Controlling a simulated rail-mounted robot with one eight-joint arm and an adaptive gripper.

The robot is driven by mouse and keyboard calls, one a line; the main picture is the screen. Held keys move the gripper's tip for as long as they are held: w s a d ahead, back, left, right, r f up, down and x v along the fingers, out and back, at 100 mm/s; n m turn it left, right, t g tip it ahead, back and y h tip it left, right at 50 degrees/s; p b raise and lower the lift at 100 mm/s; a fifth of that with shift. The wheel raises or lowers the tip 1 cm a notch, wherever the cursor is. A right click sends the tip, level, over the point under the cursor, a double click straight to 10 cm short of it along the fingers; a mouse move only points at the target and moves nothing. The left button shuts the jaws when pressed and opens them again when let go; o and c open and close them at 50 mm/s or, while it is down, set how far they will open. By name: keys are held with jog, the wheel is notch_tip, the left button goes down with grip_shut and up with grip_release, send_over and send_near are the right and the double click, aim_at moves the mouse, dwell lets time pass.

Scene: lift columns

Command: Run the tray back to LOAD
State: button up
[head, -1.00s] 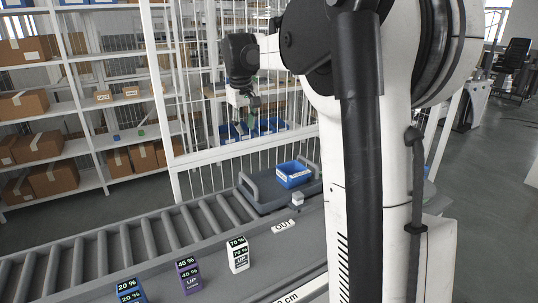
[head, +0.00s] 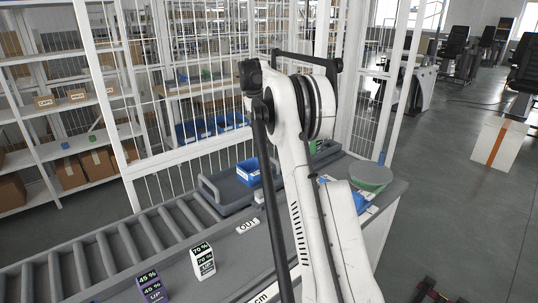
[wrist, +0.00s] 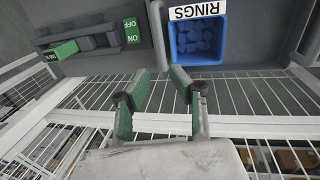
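The dark grey tray (head: 222,200) with raised handles stands by the roller conveyor, behind the OUT label (head: 247,225). It carries a blue bin (head: 254,177), which in the wrist view (wrist: 198,55) is labelled RINGS and holds blue pieces. My gripper (wrist: 160,82) has green fingers spread apart with nothing between them, and they appear below the bin and a switch unit (wrist: 90,38) in the wrist picture. The switch unit has a green part marked ON beside OFF, and another green block at its left. In the head view my arm hides the gripper.
The roller conveyor (head: 95,253) runs to the lower left. A white mesh fence (head: 190,165) rises behind.

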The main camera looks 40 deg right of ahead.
aim_at(266, 156)
jog(key=f, duration=0.4)
jog(key=d+f, duration=0.1)
jog(key=f, duration=0.3)
jog(key=d+f, duration=0.1)
jog(key=f, duration=0.3)
jog(key=shift+d+f+p, duration=0.25)
jog(key=shift+f+p, duration=0.05)
jog(key=shift+p, duration=0.1)
grip_shut()
